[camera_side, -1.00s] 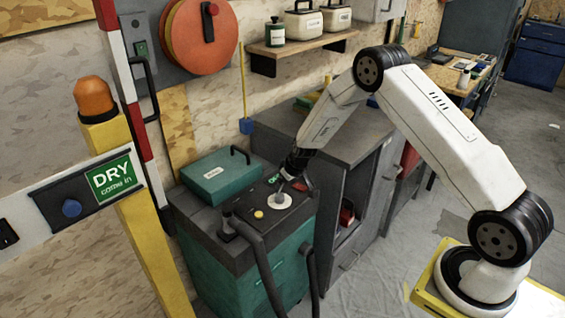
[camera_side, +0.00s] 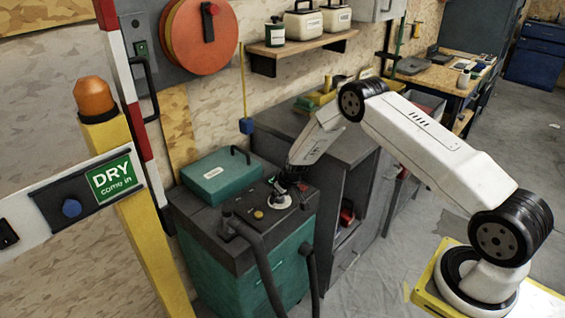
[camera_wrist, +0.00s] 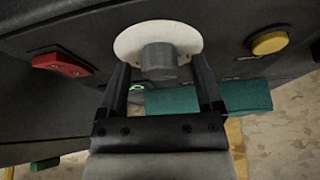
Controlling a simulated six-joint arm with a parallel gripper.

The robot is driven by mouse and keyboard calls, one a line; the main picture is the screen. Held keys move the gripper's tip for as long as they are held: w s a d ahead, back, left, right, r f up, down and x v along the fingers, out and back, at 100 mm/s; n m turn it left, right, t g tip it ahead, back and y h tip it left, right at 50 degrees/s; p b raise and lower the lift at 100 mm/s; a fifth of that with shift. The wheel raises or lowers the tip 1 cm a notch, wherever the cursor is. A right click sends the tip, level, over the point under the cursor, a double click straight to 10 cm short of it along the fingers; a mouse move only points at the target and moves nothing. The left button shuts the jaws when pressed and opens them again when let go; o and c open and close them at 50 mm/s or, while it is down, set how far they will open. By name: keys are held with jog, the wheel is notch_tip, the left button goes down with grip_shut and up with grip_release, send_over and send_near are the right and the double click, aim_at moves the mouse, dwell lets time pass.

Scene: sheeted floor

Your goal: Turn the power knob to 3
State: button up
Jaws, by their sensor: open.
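The power knob (camera_wrist: 160,62) is a grey cylinder on a round pale dial plate (camera_wrist: 130,42) in the wrist view. In the side view the pale dial plate (camera_side: 281,203) shows on top of the dark and green machine, with the knob mostly hidden by my gripper. My gripper (camera_wrist: 163,72) is open, with one dark finger on each side of the knob and a visible gap to each. Whether the fingertips reach down around the knob I cannot tell. The dial's numbers are not readable.
A yellow button (camera_wrist: 270,42) and a red switch (camera_wrist: 60,65) flank the dial. A green case (camera_side: 215,178) lies on the machine behind it. Dark hoses (camera_side: 262,262) rise at the machine's front. A grey cabinet (camera_side: 345,150) stands close to the right.

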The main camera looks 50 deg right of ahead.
grip_shut()
jog(key=shift+a+m+g+h, duration=0.1)
jog(key=shift+m+g+h, duration=0.3)
jog(key=shift+m, duration=1.05)
jog(key=shift+a+m+g+h, duration=0.1)
jog(key=shift+m+h, duration=0.5)
jog(key=shift+m, duration=0.85)
jog(key=m+g, duration=0.1)
jog(key=m, duration=0.2)
jog(key=m+h, duration=0.1)
jog(key=m, duration=0.2)
jog(key=shift+w+g+h, duration=0.2)
jog(key=shift+g+h, duration=0.1)
jog(key=shift+g, duration=0.1)
jog(key=m+g, duration=0.1)
jog(key=m, duration=0.2)
jog(key=m+g, duration=0.1)
jog(key=m, duration=0.2)
jog(key=shift+w+m, duration=0.15)
jog(key=shift+m, duration=0.25)
jog(key=m+g, duration=0.2)
jog(key=m, duration=0.3)
jog(key=shift+w, duration=0.1)
jog(key=shift+m, duration=0.3)
